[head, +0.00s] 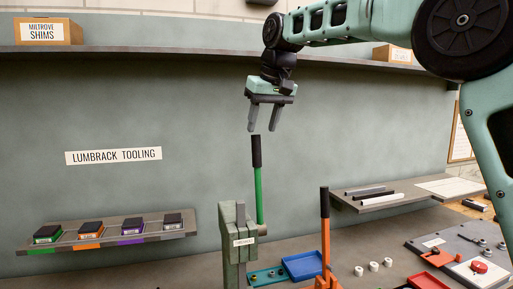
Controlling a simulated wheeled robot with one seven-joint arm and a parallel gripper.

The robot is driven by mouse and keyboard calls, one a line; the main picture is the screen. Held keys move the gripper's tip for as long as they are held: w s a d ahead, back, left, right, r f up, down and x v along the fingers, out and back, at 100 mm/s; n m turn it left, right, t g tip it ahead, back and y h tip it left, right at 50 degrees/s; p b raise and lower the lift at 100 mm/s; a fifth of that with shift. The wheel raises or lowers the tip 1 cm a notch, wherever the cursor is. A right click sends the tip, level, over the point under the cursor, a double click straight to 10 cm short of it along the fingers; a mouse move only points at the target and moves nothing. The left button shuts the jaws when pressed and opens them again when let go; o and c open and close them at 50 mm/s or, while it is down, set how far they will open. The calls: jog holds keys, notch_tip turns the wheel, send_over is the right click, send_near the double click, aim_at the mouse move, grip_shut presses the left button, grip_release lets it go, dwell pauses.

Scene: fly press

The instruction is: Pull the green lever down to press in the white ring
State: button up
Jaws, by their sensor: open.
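The green lever (258,190) stands upright with a dark grip at its top. It joins the right side of a grey-green press (236,225) that bears a small white label. My gripper (262,131) is open and empty just above the lever's dark grip, pointing down. The fingertips look a little higher than the grip's top and apart from it. Several white rings (373,266) stand on the bench right of the press. The press's lower part is cut off by the frame, so I cannot see a ring in it.
An orange lever (325,230) with a dark grip rises right of the green one. A blue tray (303,266) lies between them. A shelf (190,233) at left holds several dark blocks. A shelf with rods (405,195) is at right, above a grey board (462,245) with parts.

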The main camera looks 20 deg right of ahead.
aim_at(258, 140)
jog(key=p+x, duration=0.1)
jog(key=x, duration=0.7)
grip_shut()
